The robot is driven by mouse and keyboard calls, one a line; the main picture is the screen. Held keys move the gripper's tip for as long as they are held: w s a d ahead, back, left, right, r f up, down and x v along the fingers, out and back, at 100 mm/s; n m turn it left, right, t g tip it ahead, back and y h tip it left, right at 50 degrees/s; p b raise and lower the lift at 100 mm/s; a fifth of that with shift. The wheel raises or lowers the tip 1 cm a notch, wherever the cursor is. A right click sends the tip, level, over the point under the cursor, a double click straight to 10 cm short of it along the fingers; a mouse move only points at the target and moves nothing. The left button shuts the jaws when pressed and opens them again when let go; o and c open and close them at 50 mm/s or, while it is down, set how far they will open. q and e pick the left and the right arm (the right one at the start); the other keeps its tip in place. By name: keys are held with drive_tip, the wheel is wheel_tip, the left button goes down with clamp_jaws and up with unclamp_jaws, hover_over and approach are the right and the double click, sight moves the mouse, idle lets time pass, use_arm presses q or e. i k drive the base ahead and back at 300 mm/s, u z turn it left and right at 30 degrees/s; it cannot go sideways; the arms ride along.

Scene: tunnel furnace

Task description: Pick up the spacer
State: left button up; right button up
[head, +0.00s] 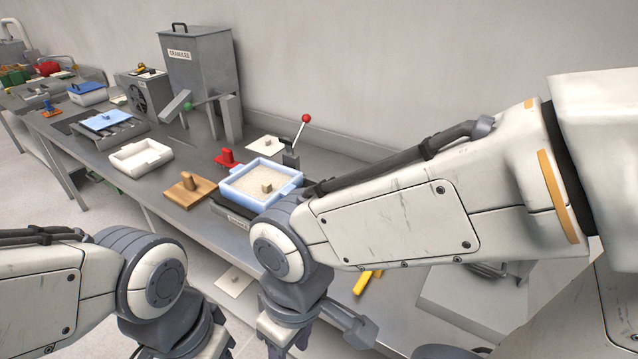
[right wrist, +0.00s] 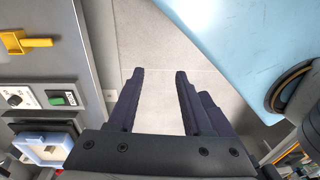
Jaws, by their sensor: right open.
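I cannot tell for sure which thing is the spacer. A small tan block (head: 266,187) sits on pale granules in a light blue tray (head: 238,198) on the bench in the head view. White square plates lie on the bench (head: 265,145) and lower down, below its front edge (head: 234,281). My right gripper (right wrist: 158,88) is open and empty above bare floor in the right wrist view. In the head view it hangs at the bottom (head: 284,338), apart from the tray. My left gripper (head: 208,347) is partly cut off by the bottom edge.
A white tray (head: 141,158), a wooden block with a peg (head: 190,190), a red-handled tool (head: 226,158) and a red-knobbed lever (head: 306,119) stand on the bench. A grey hopper (head: 198,65) stands behind. The right wrist view shows a yellow handle (right wrist: 35,42) on a grey panel.

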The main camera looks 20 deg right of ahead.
sight(266, 186)
drive_tip(key=u, duration=0.2)
drive_tip(key=k, duration=0.5)
drive_tip(key=u, duration=1.25)
drive_tip(key=i, duration=1.85)
drive_tip(key=z, duration=0.9)
drive_tip(key=i, duration=0.85)
drive_tip(key=z, duration=0.95)
drive_tip(key=i, duration=0.25)
drive_tip(key=z, duration=0.25)
